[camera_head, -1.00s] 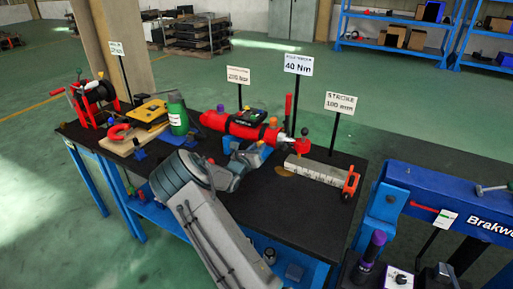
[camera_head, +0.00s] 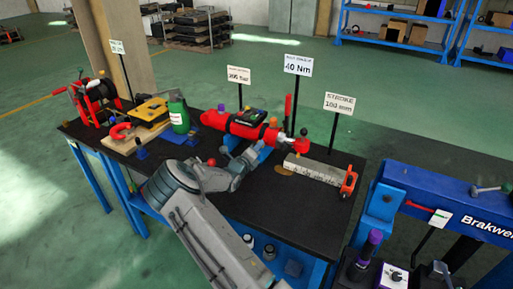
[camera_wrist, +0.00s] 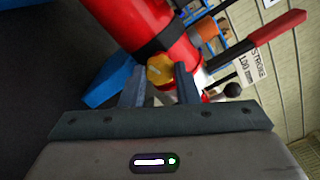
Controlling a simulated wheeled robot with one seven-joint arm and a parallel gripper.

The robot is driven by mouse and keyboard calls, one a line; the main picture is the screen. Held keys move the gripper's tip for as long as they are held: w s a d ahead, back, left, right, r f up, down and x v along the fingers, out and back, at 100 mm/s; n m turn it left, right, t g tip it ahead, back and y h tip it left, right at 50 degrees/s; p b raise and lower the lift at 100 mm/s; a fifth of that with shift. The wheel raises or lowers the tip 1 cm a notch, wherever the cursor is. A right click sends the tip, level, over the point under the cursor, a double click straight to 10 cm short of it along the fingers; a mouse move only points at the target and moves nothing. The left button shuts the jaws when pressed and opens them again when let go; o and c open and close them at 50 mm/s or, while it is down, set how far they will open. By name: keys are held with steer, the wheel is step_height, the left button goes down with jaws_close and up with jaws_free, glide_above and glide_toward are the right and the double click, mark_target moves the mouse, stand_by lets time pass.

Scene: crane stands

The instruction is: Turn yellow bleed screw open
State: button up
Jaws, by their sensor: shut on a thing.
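The yellow bleed screw (camera_wrist: 160,69) sits on the side of the red cylinder (camera_wrist: 128,18), just beside a black band, in the wrist view. My gripper (camera_wrist: 159,74) has one finger on each side of the screw and is shut on it. In the head view the red cylinder (camera_head: 236,124) lies on blue supports on the table. My gripper (camera_head: 251,156) is at its near side there. The screw cannot be made out in the head view.
A red lever (camera_wrist: 275,30) and a black ball knob (camera_wrist: 232,90) stand to the right in the wrist view. On the black table (camera_head: 285,206), a grey ruled block (camera_head: 314,170) lies to the right and a green bottle (camera_head: 178,115) to the left. The table front is clear.

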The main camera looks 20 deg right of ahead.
steer(key=shift+s+d+f, duration=0.1)
steer(key=shift+f, duration=0.05)
stand_by(0.3)
steer(key=o, duration=1)
steer(key=b+v, duration=0.2)
steer(key=v, duration=1.1)
steer(key=shift+s+a, duration=0.25)
steer(key=shift+a, duration=0.05)
